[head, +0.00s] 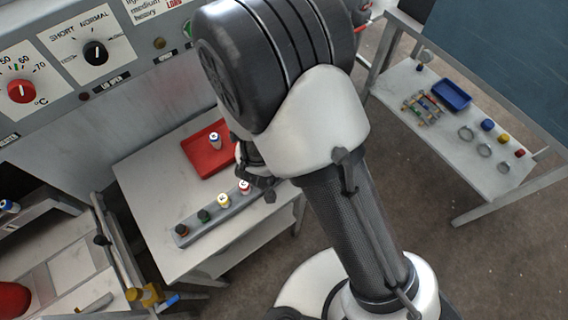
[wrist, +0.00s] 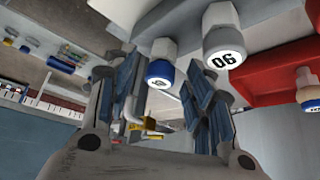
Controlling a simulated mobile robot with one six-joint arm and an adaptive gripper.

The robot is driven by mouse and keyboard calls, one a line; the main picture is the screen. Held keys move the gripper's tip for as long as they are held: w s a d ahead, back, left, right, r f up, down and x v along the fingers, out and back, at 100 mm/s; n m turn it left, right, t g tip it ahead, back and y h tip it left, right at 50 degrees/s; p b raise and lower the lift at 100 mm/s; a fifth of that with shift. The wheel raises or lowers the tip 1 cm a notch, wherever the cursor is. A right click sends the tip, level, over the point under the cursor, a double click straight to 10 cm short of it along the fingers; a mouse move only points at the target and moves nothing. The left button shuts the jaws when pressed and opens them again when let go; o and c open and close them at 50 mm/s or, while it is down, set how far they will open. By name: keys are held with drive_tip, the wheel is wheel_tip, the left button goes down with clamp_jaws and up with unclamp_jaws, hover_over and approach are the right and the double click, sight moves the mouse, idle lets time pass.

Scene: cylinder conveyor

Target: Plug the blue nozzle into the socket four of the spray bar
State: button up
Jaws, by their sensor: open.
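The grey spray bar (head: 213,216) lies on the light table, with several colour-ringed nozzles standing in a row along it. My gripper (head: 258,181) is at its far right end and hides that part. In the wrist view, a nozzle with a blue ring (wrist: 159,72) shows between the open fingertips of my gripper (wrist: 165,78). I cannot tell whether the fingers touch it or how deep it sits. A nozzle with a grey ring marked 06 (wrist: 222,45) stands beside it. Socket numbers are not readable.
A red tray (head: 194,160) behind the bar holds one nozzle (head: 214,141). A control panel with knobs (head: 95,52) rises behind the table. A side table (head: 410,82) at right holds a blue tray (head: 452,94), rings and small coloured parts. Open floor lies between the tables.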

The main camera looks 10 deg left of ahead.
drive_tip(key=shift+x, duration=0.9)
drive_tip(key=shift+r, duration=0.1)
drive_tip(key=shift+c, duration=0.2)
drive_tip(key=c, duration=1)
